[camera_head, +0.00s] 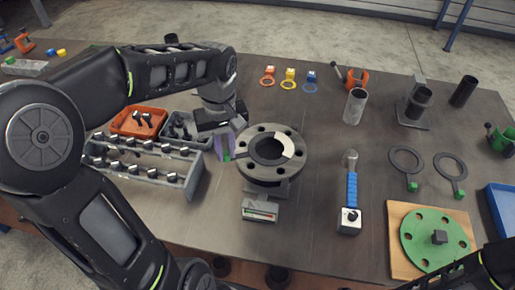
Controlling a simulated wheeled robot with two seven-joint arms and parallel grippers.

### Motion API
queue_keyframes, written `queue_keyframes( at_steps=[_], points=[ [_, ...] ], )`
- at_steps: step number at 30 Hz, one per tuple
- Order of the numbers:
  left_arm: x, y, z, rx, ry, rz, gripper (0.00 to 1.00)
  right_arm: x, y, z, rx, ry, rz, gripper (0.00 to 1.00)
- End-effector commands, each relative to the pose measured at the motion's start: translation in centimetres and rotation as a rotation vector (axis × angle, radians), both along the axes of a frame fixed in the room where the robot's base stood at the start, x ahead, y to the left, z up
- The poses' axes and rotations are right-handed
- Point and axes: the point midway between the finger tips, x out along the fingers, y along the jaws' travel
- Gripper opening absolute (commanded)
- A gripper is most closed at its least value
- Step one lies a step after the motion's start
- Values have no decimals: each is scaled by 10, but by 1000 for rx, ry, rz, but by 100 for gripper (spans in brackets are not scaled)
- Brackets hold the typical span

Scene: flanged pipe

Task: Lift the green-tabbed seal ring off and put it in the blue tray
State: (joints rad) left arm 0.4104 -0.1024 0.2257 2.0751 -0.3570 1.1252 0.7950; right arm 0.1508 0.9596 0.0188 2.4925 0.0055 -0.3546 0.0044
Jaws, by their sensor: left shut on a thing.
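The flanged pipe (292,166) stands upright in the middle of the table, its bolt-holed grey flange facing up. A dark seal ring (254,147) shows around the bore, with its handle running left to a green tab (226,157). My left gripper (227,147) is at the flange's left edge, its purple fingers shut on the ring's tab end. I cannot tell whether the ring is clear of the flange face. The blue tray (503,208) is at the right edge, partly cut off. My right arm enters at the lower right; its gripper is not visible.
Two other green-tabbed rings (406,161) (451,168) lie to the right. A blue-handled tool (351,190) stands between them and the pipe. A green flange (435,239) lies on a wooden board (398,262). A bolt rack (168,185) and bins are left.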

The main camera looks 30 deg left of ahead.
Motion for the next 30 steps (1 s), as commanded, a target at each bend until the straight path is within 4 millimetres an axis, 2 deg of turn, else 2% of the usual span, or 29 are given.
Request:
queue_keyframes(
  at_steps=[8,11,19,22,30],
  points=[
    [1,0,9,1,-2,0,0,0,0,-1,0,0,0,47],
    [1,0,22,2,-4,-1,0,0,0,-3,1,-1,0,47],
    [1,0,74,1,-5,0,0,1,0,-7,2,-3,1,47],
    [0,0,93,0,-1,0,0,0,0,3,1,0,0,47],
    [0,0,101,1,-1,0,0,-1,0,3,-1,1,-1,47]
  ],
)
